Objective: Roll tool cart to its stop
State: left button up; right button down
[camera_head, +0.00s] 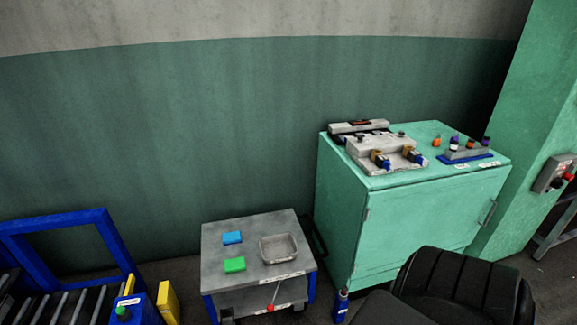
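Neither of my grippers is in view. A low unit with a grey top (225,262) and blue legs stands on the floor below the middle of the picture, and it looks like the tool cart. A blue block (232,238), a green block (235,265) and a shallow metal tray (279,249) rest on its top. A lever with a red knob (271,307) shows at its front. Its lower part is partly cut off by the picture's edge.
A green cabinet (415,230) carrying fixtures stands right of the cart, close to it. A black chair (460,285) blocks the front right. A blue bottle (341,305) stands between them. A blue frame with rollers (60,224) and a yellow block (167,303) are left. A wall is behind.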

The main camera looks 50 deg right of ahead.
aim_at(228, 298)
jog(key=u, duration=2.05)
jog(key=k, duration=1.9)
jog(key=z, duration=2.65)
